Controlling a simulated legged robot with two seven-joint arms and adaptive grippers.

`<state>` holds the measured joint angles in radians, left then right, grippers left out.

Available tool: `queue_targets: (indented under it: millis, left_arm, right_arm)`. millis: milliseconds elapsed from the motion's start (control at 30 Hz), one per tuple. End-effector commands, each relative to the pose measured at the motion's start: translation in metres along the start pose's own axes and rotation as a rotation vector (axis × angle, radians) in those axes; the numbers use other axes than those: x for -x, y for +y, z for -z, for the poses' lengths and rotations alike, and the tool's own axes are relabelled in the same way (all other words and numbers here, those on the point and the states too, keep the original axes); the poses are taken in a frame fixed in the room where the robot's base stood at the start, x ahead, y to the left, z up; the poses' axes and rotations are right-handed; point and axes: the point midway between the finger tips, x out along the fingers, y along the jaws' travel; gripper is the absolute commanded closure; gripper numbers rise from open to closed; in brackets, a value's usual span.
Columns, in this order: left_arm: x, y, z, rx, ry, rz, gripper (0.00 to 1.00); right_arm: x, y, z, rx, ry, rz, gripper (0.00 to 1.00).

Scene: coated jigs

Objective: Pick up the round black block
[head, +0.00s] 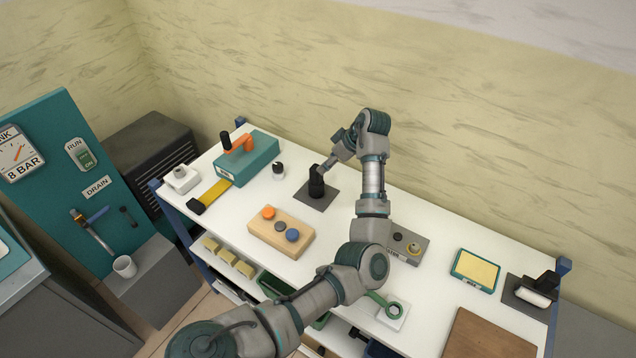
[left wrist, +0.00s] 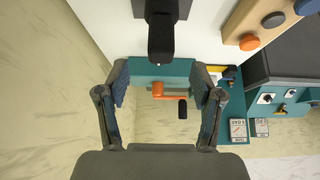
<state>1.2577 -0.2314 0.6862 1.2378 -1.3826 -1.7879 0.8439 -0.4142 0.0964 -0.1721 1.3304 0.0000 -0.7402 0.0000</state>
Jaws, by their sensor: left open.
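A black upright block (head: 316,186) stands on a dark square plate (head: 324,200) near the table's back edge. Its lower part looks round. My left gripper (head: 328,164) is beside the block's top in the head view, partly overlapping it. In the left wrist view, my left gripper (left wrist: 161,82) is open, with its two fingers apart and nothing held. The black block (left wrist: 160,38) shows just ahead of the gap between the fingertips, roughly centred. I cannot tell whether a finger touches it. My right gripper is not in view.
A wooden board (head: 263,235) with orange, grey and blue knobs lies in front of the block. A teal box (head: 258,158) with an orange handle stands at left, near a small dark object (head: 278,169). A grey fixture (head: 413,250) is to the right.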

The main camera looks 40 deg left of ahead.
Motion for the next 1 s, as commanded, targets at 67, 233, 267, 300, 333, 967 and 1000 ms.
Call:
queue_targets:
  millis: [67,233,267,300,333,967,1000]
  left_arm:
    - [-0.014,0.0,0.0,0.001,0.0,0.002,0.33]
    - [-0.027,0.0,0.001,0.002,0.0,-0.001,0.33]
    - [-0.029,-0.001,0.001,0.002,0.0,-0.001,0.33]
    - [-0.033,-0.001,0.002,0.002,0.0,0.0,0.33]
    - [-0.037,-0.001,0.002,0.002,0.0,0.001,0.33]
    - [-0.079,-0.001,0.004,0.001,0.0,-0.001,0.53]
    - [-0.079,-0.001,0.004,0.001,0.0,-0.001,0.63]
  right_arm:
    - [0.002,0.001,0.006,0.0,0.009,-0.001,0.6]
    - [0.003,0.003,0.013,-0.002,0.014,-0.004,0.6]
    - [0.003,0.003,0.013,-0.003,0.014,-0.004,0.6]
    - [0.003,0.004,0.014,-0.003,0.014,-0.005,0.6]
    - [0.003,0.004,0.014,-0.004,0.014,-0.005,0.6]
    - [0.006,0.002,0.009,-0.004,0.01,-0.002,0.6]
    - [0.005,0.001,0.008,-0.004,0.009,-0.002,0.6]
